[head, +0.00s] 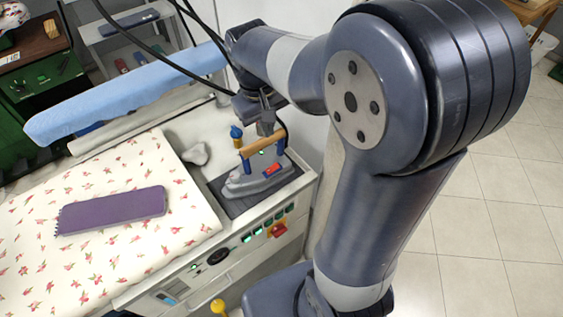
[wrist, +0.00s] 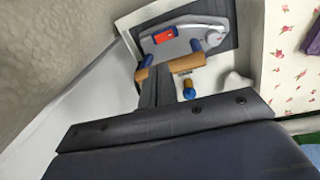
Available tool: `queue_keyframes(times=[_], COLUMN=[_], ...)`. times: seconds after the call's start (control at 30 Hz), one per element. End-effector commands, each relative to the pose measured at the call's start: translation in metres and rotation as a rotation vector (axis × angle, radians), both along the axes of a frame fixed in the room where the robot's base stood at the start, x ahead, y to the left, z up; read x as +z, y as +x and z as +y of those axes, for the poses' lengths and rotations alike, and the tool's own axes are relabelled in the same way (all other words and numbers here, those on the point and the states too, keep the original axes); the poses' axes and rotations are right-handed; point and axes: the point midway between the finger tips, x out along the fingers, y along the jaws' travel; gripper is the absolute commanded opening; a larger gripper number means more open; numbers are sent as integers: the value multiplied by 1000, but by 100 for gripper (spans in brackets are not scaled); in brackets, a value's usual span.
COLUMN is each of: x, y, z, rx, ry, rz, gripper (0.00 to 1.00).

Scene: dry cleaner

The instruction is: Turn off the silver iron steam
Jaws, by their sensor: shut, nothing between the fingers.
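The silver iron (head: 245,186) rests on a dark grey pad (head: 291,186) at the right end of the ironing station. It has a wooden handle (head: 263,141) on blue posts and a red switch (head: 273,169) on its body. In the wrist view the iron (wrist: 187,42) and its red switch (wrist: 163,35) show beyond my fingers. My gripper (head: 266,127) is shut and empty, pointing down close to the handle. In the wrist view the fingers (wrist: 155,92) overlap the handle (wrist: 150,73); I cannot tell whether they touch it.
A small blue and yellow object (head: 237,136) stands beside the iron, with a grey-white lump (head: 196,154) to its left. A purple board (head: 112,211) lies on the floral cover (head: 110,265). The front panel has green switches and one red switch (head: 277,229). A wall stands behind.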

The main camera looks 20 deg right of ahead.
Motion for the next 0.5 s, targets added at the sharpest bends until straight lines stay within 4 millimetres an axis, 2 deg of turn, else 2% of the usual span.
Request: queue_keyframes(times=[0.17,0.5], x=[0,0], y=[0,0], z=[2,2], rx=[88,96], ry=[-9,-10], rz=[6,8], gripper=[0,0])
